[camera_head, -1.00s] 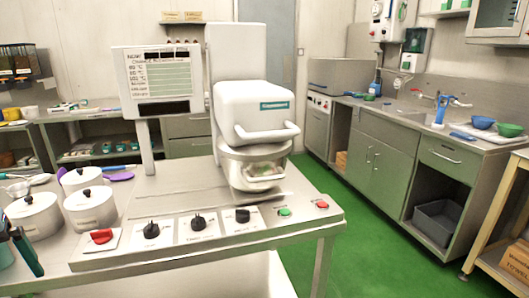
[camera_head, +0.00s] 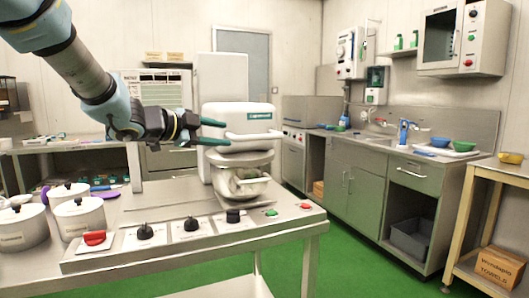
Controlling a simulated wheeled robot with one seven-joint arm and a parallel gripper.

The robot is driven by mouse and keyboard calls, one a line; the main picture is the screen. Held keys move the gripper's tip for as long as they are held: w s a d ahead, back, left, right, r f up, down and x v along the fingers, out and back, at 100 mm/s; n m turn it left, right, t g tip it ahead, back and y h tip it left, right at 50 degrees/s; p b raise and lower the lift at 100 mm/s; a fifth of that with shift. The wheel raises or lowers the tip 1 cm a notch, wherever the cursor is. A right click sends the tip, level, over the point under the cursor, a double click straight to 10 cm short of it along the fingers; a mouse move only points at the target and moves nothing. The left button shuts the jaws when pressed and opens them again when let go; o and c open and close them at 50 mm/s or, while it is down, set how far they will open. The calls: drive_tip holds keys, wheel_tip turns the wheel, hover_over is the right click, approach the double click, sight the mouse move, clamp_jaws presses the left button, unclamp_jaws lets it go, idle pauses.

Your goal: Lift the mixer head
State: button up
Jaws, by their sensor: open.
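The white mixer head (camera_head: 240,118) sits low on its column (camera_head: 221,80), over a metal bowl (camera_head: 241,184) on the steel worktop. A pale bar handle (camera_head: 262,135) runs across the front of the head. My gripper (camera_head: 219,132) reaches in from the upper left, its two green fingers apart, one above the other. The fingertips are at the left end of the handle in the picture. I cannot tell whether they touch it or whether the handle is between them. The inside of the bowl is mostly hidden.
Black knobs (camera_head: 190,224), a red switch (camera_head: 95,238), and green (camera_head: 271,212) and red (camera_head: 305,206) buttons line the front panel. Lidded white pots (camera_head: 80,218) stand at left. A sign panel (camera_head: 158,92) stands behind my arm. Green floor (camera_head: 350,232) is open at right.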

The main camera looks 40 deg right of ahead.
sight(253, 136)
drive_tip(key=shift+m+g, duration=0.6)
drive_tip(key=x, duration=0.4)
drive_tip(key=s+p+x, duration=0.1)
drive_tip(key=x, duration=0.2)
drive_tip(key=s+p+x, duration=0.1)
drive_tip(key=x, duration=0.3)
drive_tip(key=shift+s+d+r, duration=0.15)
drive_tip(key=shift+d+r, duration=0.05)
drive_tip(key=shift+d, duration=0.2)
clamp_jaws()
idle(0.3)
